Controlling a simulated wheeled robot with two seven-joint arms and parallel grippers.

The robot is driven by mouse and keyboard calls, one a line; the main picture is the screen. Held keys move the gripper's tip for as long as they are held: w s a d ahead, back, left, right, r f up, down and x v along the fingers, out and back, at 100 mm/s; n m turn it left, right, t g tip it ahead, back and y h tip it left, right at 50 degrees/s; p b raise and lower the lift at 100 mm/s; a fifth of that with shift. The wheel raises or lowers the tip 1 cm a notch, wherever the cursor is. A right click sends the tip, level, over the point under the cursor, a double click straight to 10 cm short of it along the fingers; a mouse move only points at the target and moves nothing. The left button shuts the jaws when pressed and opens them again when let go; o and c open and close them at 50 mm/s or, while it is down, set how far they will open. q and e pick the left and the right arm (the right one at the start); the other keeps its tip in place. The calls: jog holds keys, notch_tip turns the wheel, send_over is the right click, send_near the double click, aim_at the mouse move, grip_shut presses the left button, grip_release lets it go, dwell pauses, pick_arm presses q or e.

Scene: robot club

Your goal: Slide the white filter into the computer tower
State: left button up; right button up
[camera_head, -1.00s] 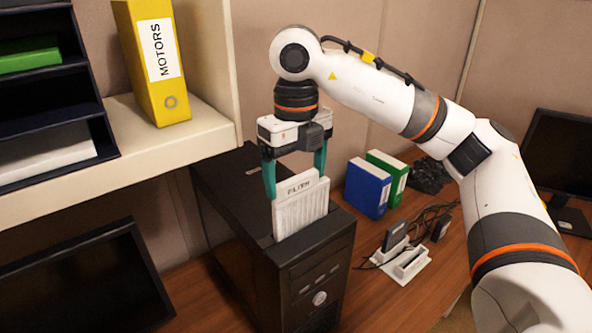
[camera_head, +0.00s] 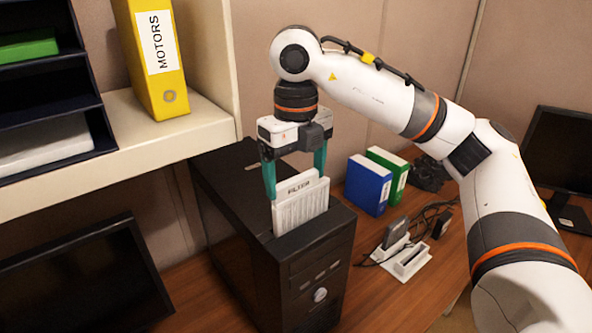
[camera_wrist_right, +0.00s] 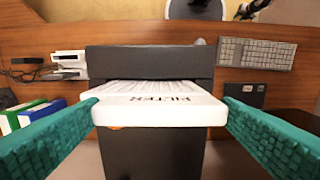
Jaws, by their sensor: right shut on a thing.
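The white filter (camera_head: 300,204), labelled FILTER, stands upright at the top of the black computer tower (camera_head: 228,200), near its front end. Its lower edge meets the tower's top; how deep it sits in the opening is hidden. My right gripper (camera_head: 294,188) comes down from above and is shut on the filter, with one teal finger at each side. The right wrist view shows the filter's top edge (camera_wrist_right: 160,110) between the two fingers (camera_wrist_right: 161,108), with the dark tower (camera_wrist_right: 150,55) below. My left gripper is not in view.
A shelf (camera_head: 150,135) with a yellow MOTORS binder (camera_head: 152,60) is to the left, above a dark monitor (camera_head: 85,280). Blue (camera_head: 368,186) and green (camera_head: 390,168) binders and a white dock with cables (camera_head: 405,258) are right of the tower. A keyboard (camera_wrist_right: 257,53) shows in the wrist view.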

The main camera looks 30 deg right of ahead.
aim_at(296, 192)
jog(key=shift+f+b, duration=2.05)
jog(key=shift+f, duration=0.55)
dwell(0.9)
jog(key=o, duration=1.1)
jog(key=shift+r+p, duration=3.5)
jog(key=shift+r, duration=0.05)
jog(key=shift+f, duration=0.1)
